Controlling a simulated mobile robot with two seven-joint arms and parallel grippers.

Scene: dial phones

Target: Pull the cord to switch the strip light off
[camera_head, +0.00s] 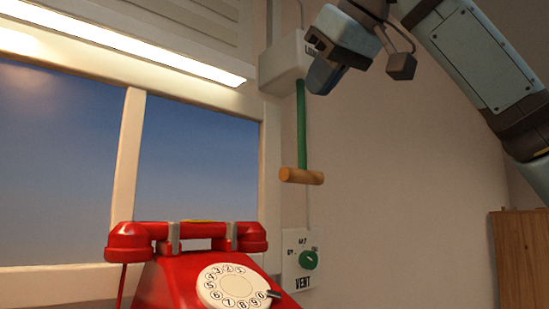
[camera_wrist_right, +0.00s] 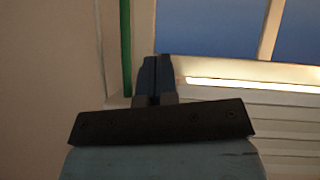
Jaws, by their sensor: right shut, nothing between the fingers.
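The strip light (camera_head: 130,40) is lit above the window in the head view and shows as a bright bar in the right wrist view (camera_wrist_right: 250,86). A white pull box (camera_head: 285,66) with partly hidden lettering is on the wall right of the light. A green cord (camera_head: 301,125) hangs from it, with a wooden crossbar handle (camera_head: 301,176) at its lower end. My right gripper (camera_head: 318,80) is shut and empty, near the box and the cord's upper part, well above the handle. In the wrist view, the cord (camera_wrist_right: 126,45) runs left of the fingers (camera_wrist_right: 154,75). My left gripper is not in view.
A red dial phone (camera_head: 180,280) stands below the window. A "VENT" switch plate (camera_head: 300,270) with a green knob is on the wall under the handle. A wooden panel (camera_head: 522,260) stands at the lower right. The wall right of the cord is clear.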

